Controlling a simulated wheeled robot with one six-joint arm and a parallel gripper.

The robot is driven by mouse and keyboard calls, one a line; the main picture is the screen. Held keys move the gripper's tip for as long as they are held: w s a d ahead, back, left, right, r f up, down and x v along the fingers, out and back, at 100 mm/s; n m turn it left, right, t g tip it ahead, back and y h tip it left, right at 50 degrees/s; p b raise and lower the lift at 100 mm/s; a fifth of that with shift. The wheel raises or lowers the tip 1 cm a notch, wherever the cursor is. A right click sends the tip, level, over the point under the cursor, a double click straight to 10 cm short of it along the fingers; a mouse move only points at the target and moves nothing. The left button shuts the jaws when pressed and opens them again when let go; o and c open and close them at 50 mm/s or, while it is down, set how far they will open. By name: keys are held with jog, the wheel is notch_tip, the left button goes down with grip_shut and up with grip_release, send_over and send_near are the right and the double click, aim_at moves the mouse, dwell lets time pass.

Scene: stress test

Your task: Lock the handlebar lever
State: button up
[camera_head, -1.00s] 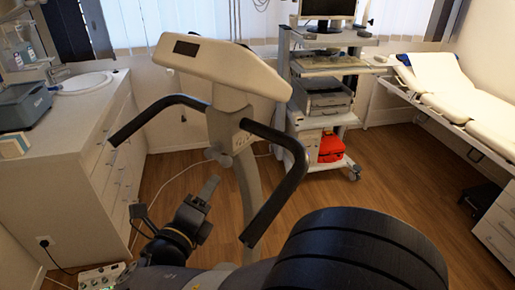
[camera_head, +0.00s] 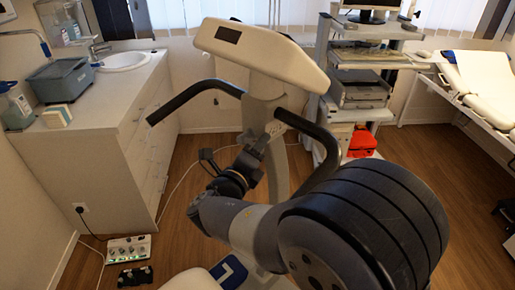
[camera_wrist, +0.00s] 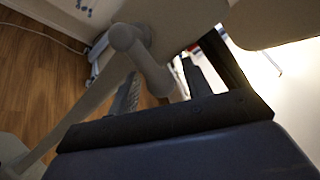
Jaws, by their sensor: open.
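The exercise bike's handlebar (camera_head: 190,98) has black curved grips and a cream console (camera_head: 262,50) above it. In the wrist view a grey lever (camera_wrist: 150,68) with a rounded knob end sticks out from the handlebar post. My gripper (camera_wrist: 162,78) is open, with its two dark fingers on either side of the lever's lower part. I cannot tell whether either finger touches it. In the head view my gripper (camera_head: 262,142) is at the post just below the console, and the lever is hidden there behind it.
A white cabinet (camera_head: 100,130) with a sink stands at the left, and a trolley (camera_head: 362,118) at the back right. A control box (camera_head: 131,250) and cables lie on the floor. The right grip (camera_head: 325,150) passes close to my arm.

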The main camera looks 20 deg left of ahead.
grip_shut()
dwell(0.5)
